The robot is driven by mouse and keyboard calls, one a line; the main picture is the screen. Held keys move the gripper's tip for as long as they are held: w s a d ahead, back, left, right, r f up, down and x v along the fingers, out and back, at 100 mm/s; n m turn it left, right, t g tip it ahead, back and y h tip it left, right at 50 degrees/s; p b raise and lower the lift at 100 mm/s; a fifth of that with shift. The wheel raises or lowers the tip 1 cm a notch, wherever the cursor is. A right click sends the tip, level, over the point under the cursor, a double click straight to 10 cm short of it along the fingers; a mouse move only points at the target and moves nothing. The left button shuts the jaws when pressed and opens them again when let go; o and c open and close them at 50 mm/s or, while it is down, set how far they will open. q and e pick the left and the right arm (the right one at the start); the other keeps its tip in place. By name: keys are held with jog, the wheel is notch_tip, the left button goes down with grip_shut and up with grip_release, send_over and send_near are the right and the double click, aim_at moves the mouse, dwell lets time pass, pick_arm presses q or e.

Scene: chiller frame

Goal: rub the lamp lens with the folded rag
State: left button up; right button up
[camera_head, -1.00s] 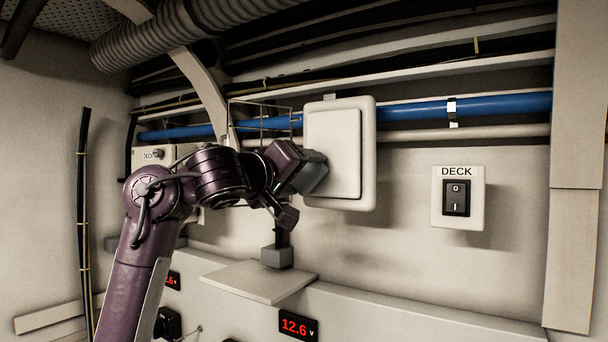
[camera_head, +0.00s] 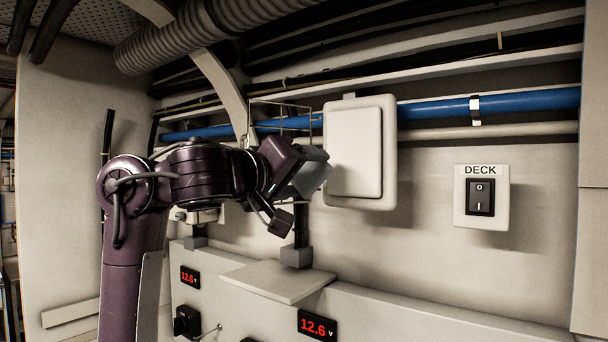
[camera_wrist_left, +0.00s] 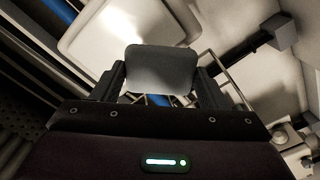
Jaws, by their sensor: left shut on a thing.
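The lamp is a white rounded-square fitting on the wall, with a raised flat lens (camera_head: 354,152) inside a wider rim. It also shows as a pale panel in the left wrist view (camera_wrist_left: 115,30). My left gripper (camera_head: 298,172) is just left of the lamp and shut on the folded rag (camera_head: 313,176), a blue-grey pad. The rag shows squarely between the fingers in the left wrist view (camera_wrist_left: 161,68). The rag overlaps the lamp's left edge in the head view; I cannot tell if they touch. My right gripper is out of view.
A small shelf (camera_head: 278,284) and a grey post base (camera_head: 296,257) sit below the gripper. A wire rack (camera_head: 283,110) is behind it. Blue pipe (camera_head: 430,110) runs behind the lamp. A DECK switch (camera_head: 481,197) is to the right, with bare wall between.

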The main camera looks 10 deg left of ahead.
pick_arm(q)
jog(key=shift+s+a+r, duration=0.25)
jog(key=shift+s+a, duration=0.1)
jog(key=shift+s, duration=0.15)
jog(key=shift+f+v, duration=0.2)
jog(key=shift+v, duration=0.9)
jog(key=shift+d, duration=0.1)
jog(key=shift+w+d, duration=0.15)
